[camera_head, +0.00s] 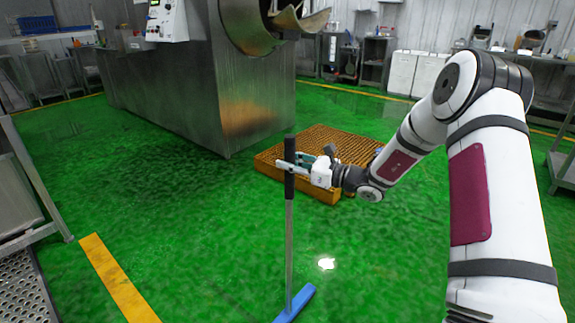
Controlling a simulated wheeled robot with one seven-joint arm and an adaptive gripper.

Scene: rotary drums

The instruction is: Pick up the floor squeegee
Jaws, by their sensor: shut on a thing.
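The floor squeegee (289,240) stands nearly upright in the middle of the head camera view. It has a black grip at the top, a thin grey pole and a blue head (296,304) low in the picture. My gripper (289,167) is shut on the black grip, reaching in from the right. Whether the blue head touches the floor is hard to tell. Part of the grip is covered by the gripper's fingers.
An orange slatted platform (335,146) lies on the green floor behind my gripper. A large steel drum machine (200,85) stands behind on the left. A metal rack (25,200) is at the left edge. Green floor around the squeegee is clear.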

